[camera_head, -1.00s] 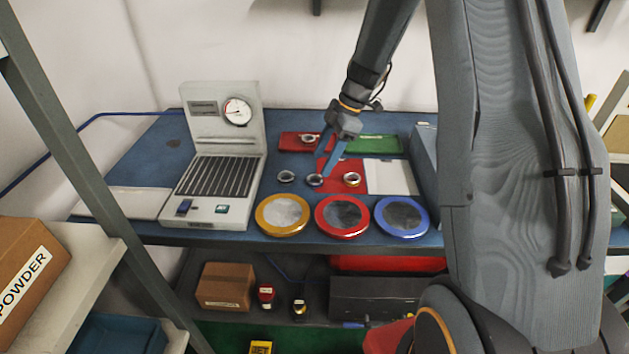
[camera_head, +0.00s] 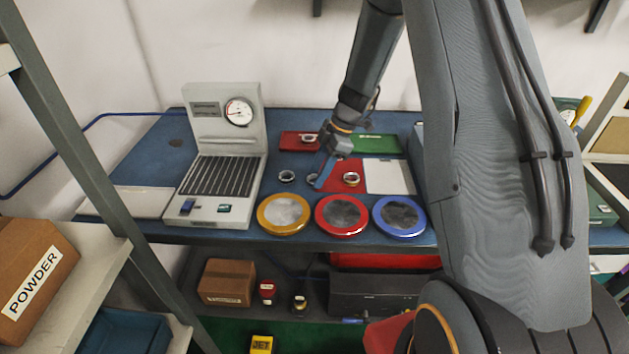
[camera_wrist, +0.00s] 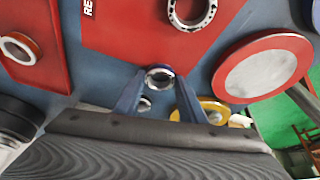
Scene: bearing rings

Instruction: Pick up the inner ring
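A small steel ring with a dark opening (camera_wrist: 159,78) lies on the blue bench top between the two fingertips of my gripper (camera_wrist: 161,84). It also shows in the head view (camera_head: 312,179), partly covered by the blue fingers of my gripper (camera_head: 319,184). The fingers are apart, one on each side of this ring; I cannot tell whether they touch it. A second small ring (camera_head: 287,176) lies just left of it. A larger ring with visible balls (camera_wrist: 192,14) lies on a red mat, and another ring (camera_wrist: 19,48) lies on the red tray. No label marks the inner ring.
Yellow (camera_head: 284,214), red (camera_head: 342,216) and blue (camera_head: 399,216) round dishes line the bench's front edge. A grey gauge machine (camera_head: 222,160) stands at left. A green tray (camera_head: 376,144) and white plate (camera_head: 390,176) lie at right.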

